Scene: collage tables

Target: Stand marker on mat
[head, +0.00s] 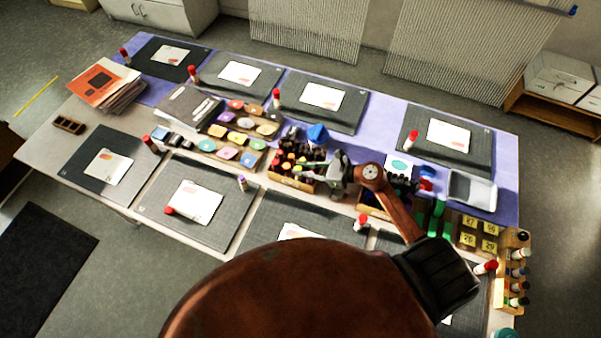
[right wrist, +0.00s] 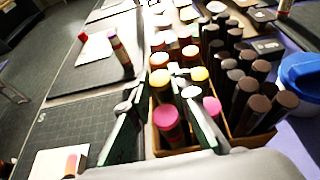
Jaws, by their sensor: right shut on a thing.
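Several dark grey mats with white cards lie along both sides of the table; one front mat (head: 222,229) has a purple-topped marker (head: 242,184) standing at its upper right edge. That marker also shows upright in the right wrist view (right wrist: 121,52). My right gripper (head: 322,170) is over the marker box (head: 290,181) in the table's middle. My left gripper is not in view.
Trays of coloured pieces (head: 240,124) are left of the box. A blue lidded container (right wrist: 301,76) is close on the right in the right wrist view.

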